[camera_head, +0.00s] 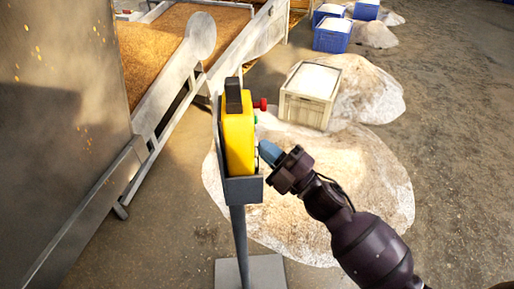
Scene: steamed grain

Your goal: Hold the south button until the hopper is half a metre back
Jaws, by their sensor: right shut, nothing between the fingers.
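A yellow control box (238,143) stands upright in a grey holder (243,189) on a thin post. A red button (260,104) and a green button (256,119) stick out of its right side. Lower buttons on that face are mostly hidden, and I cannot tell which one is the south button. My right gripper (268,151) comes in from the lower right. It is shut and empty, with its blue-grey fingertips close to the right side of the box, below the green button. I cannot tell whether they touch. The hopper is not clearly identifiable. My left gripper is not in view.
A metal conveyor (163,95) with brown grain (150,55) runs along the left. A pale crate (310,95) and blue crates (332,35) stand on or beside spilled grain piles (375,92). The post's square base (262,272) sits on the floor. Floor at the right is clear.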

